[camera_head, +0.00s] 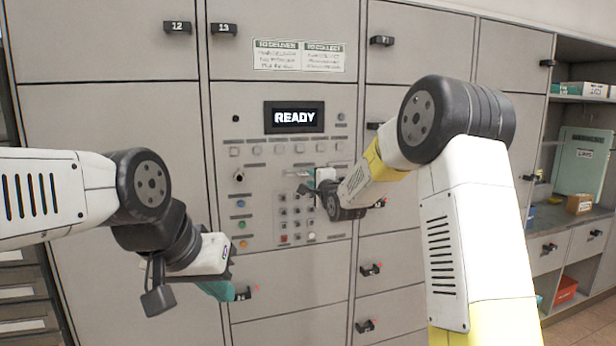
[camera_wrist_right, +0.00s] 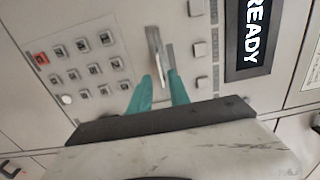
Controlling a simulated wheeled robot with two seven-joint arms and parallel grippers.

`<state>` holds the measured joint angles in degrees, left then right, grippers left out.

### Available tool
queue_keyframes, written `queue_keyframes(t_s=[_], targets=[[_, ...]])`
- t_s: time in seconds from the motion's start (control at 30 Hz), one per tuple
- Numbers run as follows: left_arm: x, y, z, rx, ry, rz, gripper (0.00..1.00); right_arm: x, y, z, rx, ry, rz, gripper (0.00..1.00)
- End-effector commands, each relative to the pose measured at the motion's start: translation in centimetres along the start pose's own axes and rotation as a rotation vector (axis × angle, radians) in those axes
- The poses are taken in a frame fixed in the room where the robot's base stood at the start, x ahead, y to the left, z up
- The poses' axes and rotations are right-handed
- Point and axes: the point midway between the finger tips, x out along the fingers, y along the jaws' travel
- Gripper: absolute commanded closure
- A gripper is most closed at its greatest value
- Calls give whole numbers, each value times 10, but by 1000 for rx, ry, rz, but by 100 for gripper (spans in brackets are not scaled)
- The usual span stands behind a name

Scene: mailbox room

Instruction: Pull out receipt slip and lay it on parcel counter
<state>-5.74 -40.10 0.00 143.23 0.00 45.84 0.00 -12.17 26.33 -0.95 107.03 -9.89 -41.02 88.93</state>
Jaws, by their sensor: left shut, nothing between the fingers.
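The receipt slip (camera_wrist_right: 157,55) shows in the right wrist view as a thin pale strip standing out from the panel beside the keypad. My right gripper (camera_wrist_right: 160,75) has its two teal fingers apart, one on each side of the slip's near end; I see no firm contact. In the head view the right gripper (camera_head: 306,174) is at the panel above the keypad, and the slip is too small to make out clearly. My left gripper (camera_head: 228,292) is shut and empty, low in front of the lockers. A counter surface (camera_head: 545,217) in the right-hand shelf unit may be the parcel counter.
The control panel (camera_head: 262,190) has a READY screen (camera_head: 294,117), buttons and a keypad (camera_head: 297,212). Grey locker doors (camera_head: 110,140) with black handles surround it. A cardboard box (camera_head: 579,204) and a teal case (camera_head: 582,160) stand at the right counter. My right forearm crosses in front.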

Motion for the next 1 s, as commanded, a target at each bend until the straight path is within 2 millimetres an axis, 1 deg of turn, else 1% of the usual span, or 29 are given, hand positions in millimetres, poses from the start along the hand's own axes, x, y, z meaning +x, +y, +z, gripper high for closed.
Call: queue_keyframes(t_s=[0.03,0.3,0.5,0.7,0.93,0.97,1.0], targets=[[0,0,0,0,0,0,100,7,1,0,-1,0,1,77],[0,0,0,0,0,0,100,38,1,0,0,0,0,77],[0,0,0,0,0,0,100,54,0,0,-1,0,0,77],[0,0,0,0,0,0,100,59,0,0,-1,0,1,77],[0,0,0,0,0,0,100,60,0,0,-1,0,1,77],[0,0,0,0,0,0,100,60,0,0,-1,0,1,79],[0,0,0,0,0,0,100,59,0,0,-1,0,1,87]])
